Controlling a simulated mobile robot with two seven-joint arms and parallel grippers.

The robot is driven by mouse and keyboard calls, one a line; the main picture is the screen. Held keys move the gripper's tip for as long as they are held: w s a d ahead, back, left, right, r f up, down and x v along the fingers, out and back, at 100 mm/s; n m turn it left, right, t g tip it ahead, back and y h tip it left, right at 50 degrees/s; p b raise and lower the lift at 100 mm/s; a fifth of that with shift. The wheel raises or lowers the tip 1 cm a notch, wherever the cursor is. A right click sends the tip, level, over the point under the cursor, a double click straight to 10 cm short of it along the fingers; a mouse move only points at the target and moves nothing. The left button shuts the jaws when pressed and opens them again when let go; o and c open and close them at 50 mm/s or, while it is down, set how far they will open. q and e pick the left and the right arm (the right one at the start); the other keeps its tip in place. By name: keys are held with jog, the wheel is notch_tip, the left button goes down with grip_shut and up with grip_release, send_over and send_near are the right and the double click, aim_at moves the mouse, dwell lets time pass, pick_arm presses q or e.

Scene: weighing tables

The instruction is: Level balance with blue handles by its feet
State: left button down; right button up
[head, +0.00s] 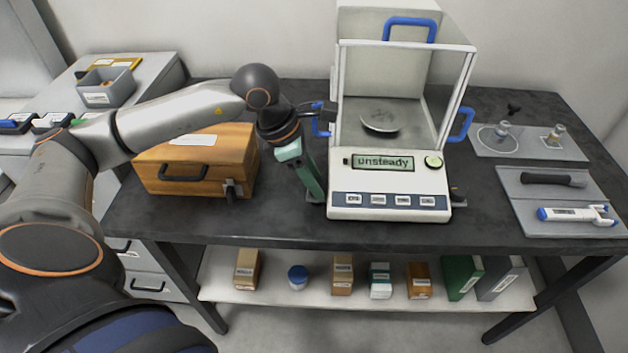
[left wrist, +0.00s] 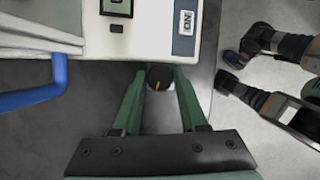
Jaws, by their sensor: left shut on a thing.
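The balance (head: 390,190) is white, with a glass draft shield and blue handles (head: 461,124); one handle also shows in the left wrist view (left wrist: 35,95). Its display (head: 383,162) reads "unsteady". A round green bubble level (head: 433,161) sits right of the display; its bubble is too small to read. My left gripper (head: 315,194) reaches down at the balance's front left corner. In the left wrist view its green fingers (left wrist: 161,80) are shut on a dark round foot (left wrist: 160,77) with an orange mark. Another foot (head: 457,194) shows at the front right. My right gripper is not in view.
A wooden case (head: 200,170) stands left of my left gripper. Boxes stand on the shelf below. The front table strip is clear.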

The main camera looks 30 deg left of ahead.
pick_arm(q)
jog(key=c, duration=0.7)
grip_release()
jog(key=shift+c, duration=0.2)
jog(key=o, duration=0.3)
jog(key=v, duration=1.2)
jog(key=shift+a+r, duration=0.15)
jog(key=shift+r, duration=0.1)
jog(key=shift+s, duration=0.1)
